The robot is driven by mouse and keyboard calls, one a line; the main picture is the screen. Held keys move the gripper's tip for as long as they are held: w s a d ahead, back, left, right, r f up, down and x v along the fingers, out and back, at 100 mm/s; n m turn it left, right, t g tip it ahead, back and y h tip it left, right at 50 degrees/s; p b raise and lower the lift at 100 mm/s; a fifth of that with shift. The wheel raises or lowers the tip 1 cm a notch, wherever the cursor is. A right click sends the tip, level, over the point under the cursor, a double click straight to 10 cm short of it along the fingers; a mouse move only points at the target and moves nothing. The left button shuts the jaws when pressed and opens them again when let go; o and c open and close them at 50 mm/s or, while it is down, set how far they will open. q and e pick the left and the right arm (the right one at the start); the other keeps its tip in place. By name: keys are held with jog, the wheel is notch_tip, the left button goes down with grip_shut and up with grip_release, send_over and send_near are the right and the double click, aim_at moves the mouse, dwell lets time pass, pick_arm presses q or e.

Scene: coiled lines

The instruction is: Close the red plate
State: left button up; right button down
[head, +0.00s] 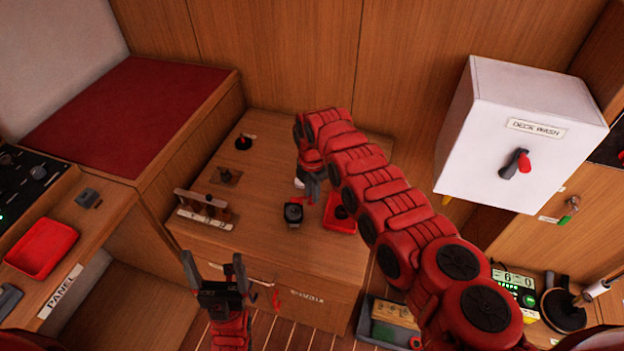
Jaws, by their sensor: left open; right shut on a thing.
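A red square plate or shallow tray (333,225) lies on the wooden counter, partly hidden behind my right arm. A dark round piece (342,211) shows on it. My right gripper (311,200) points down at the plate's left edge. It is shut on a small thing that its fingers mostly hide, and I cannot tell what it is. A small pale bit (298,183) shows beside the fingers. My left gripper (214,264) is open and empty, in front of the counter's front edge.
A black square fitting (293,214) stands just left of the red plate. A white DECK WASH box (520,150) juts out at right. Another red tray (40,248) lies far left.

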jog(key=m+p, duration=0.1)
jog(key=s+m+p, duration=0.1)
jog(key=shift+s+a+r+m+p, duration=0.15)
jog(key=shift+s+r+m+p, duration=0.05)
jog(key=shift+m+p, duration=0.2)
jog(key=m+p, duration=0.1)
jog(key=s+a+m+p, duration=0.1)
jog(key=m, duration=0.1)
jog(key=s+m, duration=0.1)
jog(key=m, duration=0.1)
jog(key=shift+a+f+p, duration=0.2)
jog(key=shift+p, duration=0.2)
dwell(0.5)
jog(key=c, duration=0.8)
grip_release()
jog(key=shift+o, duration=0.2)
notch_tip(320, 180, up, 17)
jog(key=b, duration=0.3)
jog(key=shift+r, duration=0.2)
